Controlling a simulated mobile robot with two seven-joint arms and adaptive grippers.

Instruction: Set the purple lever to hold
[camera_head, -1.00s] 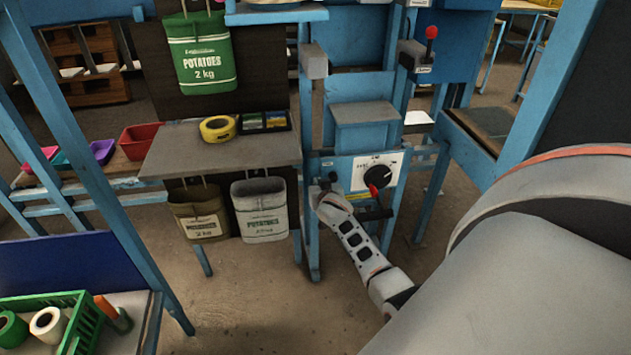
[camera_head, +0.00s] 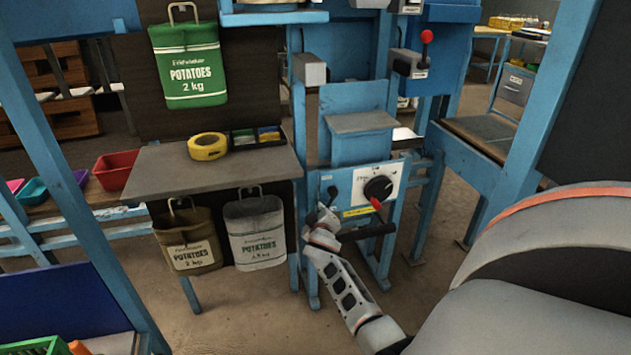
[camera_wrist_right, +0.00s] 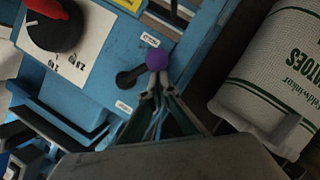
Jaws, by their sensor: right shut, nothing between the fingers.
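The purple lever's round knob (camera_wrist_right: 155,59) shows in the right wrist view, on a blue panel (camera_wrist_right: 95,88), with a dark arm running left to its pivot. Two small white labels, too blurred to read, sit above and below it. In the head view my right gripper (camera_head: 326,217) is in front of the panel. My left gripper is not in view.
A black dial with a red pointer (camera_head: 378,189) sits right of the lever, above a dark bar. A white potato sack (camera_head: 256,234) hangs close on the left, beside a brown sack (camera_head: 187,243). A red-knobbed lever (camera_head: 426,38) stands higher up right.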

